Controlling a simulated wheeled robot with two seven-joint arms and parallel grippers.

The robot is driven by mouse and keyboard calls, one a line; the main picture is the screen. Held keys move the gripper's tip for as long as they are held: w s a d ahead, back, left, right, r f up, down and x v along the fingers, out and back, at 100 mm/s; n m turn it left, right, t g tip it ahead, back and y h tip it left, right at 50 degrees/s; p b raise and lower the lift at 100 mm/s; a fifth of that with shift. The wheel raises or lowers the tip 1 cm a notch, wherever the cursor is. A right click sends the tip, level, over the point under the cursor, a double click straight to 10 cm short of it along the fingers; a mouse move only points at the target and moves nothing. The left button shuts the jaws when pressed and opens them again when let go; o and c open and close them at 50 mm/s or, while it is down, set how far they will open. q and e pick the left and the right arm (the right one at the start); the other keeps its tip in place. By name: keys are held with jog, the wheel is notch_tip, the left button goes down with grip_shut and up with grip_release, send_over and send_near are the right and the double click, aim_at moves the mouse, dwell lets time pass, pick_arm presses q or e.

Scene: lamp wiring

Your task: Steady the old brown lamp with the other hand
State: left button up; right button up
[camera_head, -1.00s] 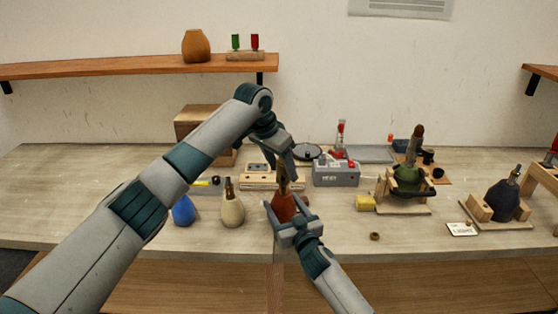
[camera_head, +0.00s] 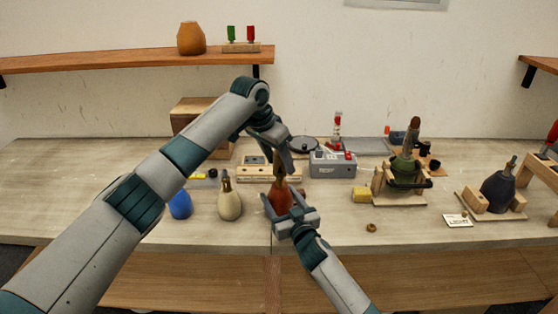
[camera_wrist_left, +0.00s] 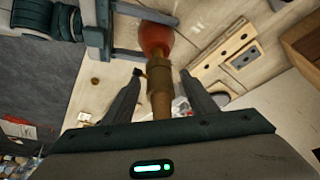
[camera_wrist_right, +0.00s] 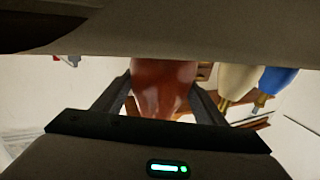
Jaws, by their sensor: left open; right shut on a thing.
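The old brown lamp (camera_head: 279,200) stands upright at the table's front middle, a reddish-brown bottle shape with a tan neck. My right gripper (camera_head: 292,217) is shut on its body; the right wrist view shows the body (camera_wrist_right: 162,88) between the fingers. My left gripper (camera_head: 283,160) is above, pointing down over the neck. In the left wrist view the neck and fitting (camera_wrist_left: 160,88) lie between its open fingers, with gaps at both sides. The lamp's lower body is partly hidden by the right gripper.
A cream lamp (camera_head: 229,205) and a blue one (camera_head: 180,205) stand to the left. A grey tester box (camera_head: 333,165) and a wooden block with holes (camera_head: 255,173) are behind.

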pick_arm(q)
jog(key=shift+r, duration=0.1)
jog(key=v, duration=1.2)
